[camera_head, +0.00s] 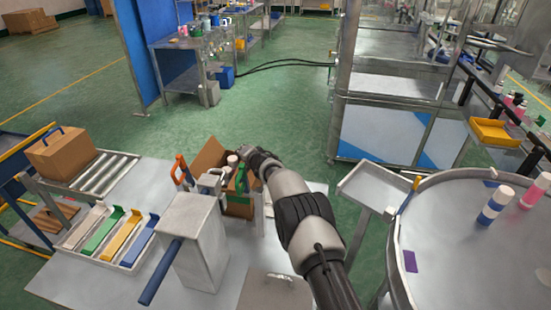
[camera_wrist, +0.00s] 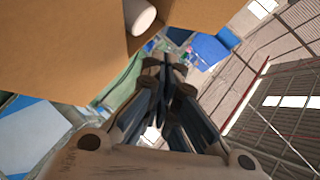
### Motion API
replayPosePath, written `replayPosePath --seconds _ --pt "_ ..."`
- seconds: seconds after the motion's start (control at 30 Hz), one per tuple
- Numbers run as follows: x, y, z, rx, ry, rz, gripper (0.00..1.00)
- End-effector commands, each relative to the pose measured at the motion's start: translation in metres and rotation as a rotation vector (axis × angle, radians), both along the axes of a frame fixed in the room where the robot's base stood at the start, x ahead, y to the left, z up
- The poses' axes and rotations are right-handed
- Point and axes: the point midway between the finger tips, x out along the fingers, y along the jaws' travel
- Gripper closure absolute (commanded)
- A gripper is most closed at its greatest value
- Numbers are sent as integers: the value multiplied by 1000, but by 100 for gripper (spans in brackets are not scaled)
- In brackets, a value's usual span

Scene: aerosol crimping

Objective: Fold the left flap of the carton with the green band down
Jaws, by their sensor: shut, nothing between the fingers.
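The open brown carton (camera_head: 238,210) stands on the workbench, partly hidden by my arm and the grey parts in front. A green band (camera_head: 241,180) shows at its front. A brown flap (camera_head: 208,157) stands raised at its left. A white-topped item shows at its opening. My gripper (camera_wrist: 165,66) is shut and empty in the wrist view. A broad cardboard surface (camera_wrist: 60,45) fills the upper left there, close beside the fingers, with a white rounded end (camera_wrist: 139,15) against it. I cannot tell whether the fingers touch the cardboard. In the head view my fingertips are not clear.
A grey block with a blue lever (camera_head: 190,240) stands in front of the carton. An orange-handled tool (camera_head: 181,170) is at its left. A tray of coloured strips (camera_head: 82,252) and a roller rack (camera_head: 105,172) lie further left. A round table (camera_head: 460,260) is at right.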

Motion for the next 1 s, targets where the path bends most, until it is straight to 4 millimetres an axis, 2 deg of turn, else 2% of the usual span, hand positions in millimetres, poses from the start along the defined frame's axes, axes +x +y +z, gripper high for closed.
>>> replayPosePath --seconds 0.03,0.3,1.0 --pt "0 2 -6 -2 -1 1 100" --pt "2 9 -15 -1 -1 2 100" --pt "2 11 -17 0 1 1 100"
